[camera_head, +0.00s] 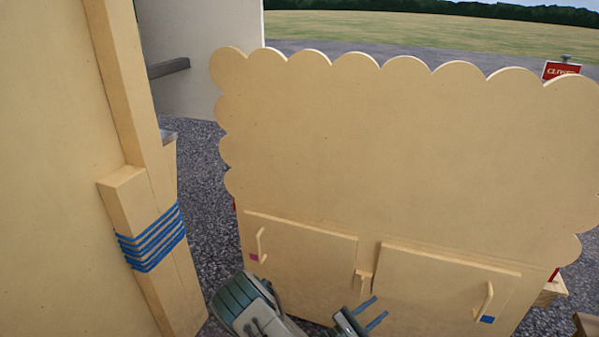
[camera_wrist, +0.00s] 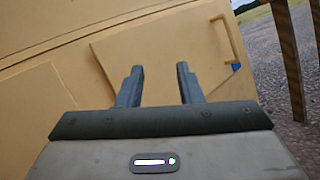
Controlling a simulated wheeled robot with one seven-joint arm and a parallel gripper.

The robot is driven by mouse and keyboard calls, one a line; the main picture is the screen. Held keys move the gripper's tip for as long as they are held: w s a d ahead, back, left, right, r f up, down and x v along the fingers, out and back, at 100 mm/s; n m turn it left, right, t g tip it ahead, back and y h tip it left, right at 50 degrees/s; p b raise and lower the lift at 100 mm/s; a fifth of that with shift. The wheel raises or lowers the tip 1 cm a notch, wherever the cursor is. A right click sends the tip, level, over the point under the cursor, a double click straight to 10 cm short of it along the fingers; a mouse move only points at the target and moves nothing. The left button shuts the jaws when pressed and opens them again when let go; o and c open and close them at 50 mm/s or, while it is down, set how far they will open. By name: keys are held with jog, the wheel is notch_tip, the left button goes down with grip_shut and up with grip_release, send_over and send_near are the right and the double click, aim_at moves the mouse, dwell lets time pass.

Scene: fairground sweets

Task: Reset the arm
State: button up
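My gripper (camera_head: 371,314) shows at the bottom of the head view, in front of the lower part of a cream scalloped board (camera_head: 400,150). Its two fingers stand apart with nothing between them. In the wrist view my gripper (camera_wrist: 160,85) is open and empty, facing a cream door panel (camera_wrist: 170,50). Part of my arm shows at the bottom of the head view. I cannot tell the exact gap between the fingertips and the panel.
Two cabinet doors, left (camera_head: 300,262) and right (camera_head: 440,290), have handles and look closed. A cream post (camera_head: 150,225) wrapped in blue cord (camera_head: 152,240) stands at left. A red sign (camera_head: 560,69) stands behind the board. Dark gravel (camera_head: 195,170) lies between post and board.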

jog(key=s+d+r+m+g+y+p, duration=0.1)
jog(key=s+r+m+g+y+p, duration=0.45)
jog(key=r, duration=0.75)
jog(key=s+d+r+m+g+y+p, duration=0.1)
jog(key=s+r+m+g+y+p, duration=0.2)
jog(key=s+r+m+g+p, duration=0.55)
jog(key=s+a+r+m+t+y+p, duration=0.2)
jog(key=r+y+p, duration=0.1)
jog(key=r, duration=0.8)
jog(key=s+a+r+m+t+y+p, duration=0.2)
jog(key=a+r+y+p, duration=0.1)
jog(key=r, duration=0.8)
jog(key=s+a+r+m+t+y+p, duration=0.1)
jog(key=r+y+p, duration=0.3)
jog(key=r, duration=0.7)
jog(key=shift+s+a+r+m+t+p, duration=0.2)
jog(key=shift+s+a+m+t+p, duration=0.3)
jog(key=shift+s+a+p, duration=0.4)
jog(key=shift+w+y, duration=0.1)
jog(key=shift+y, duration=0.15)
jog(key=shift+c, duration=0.2)
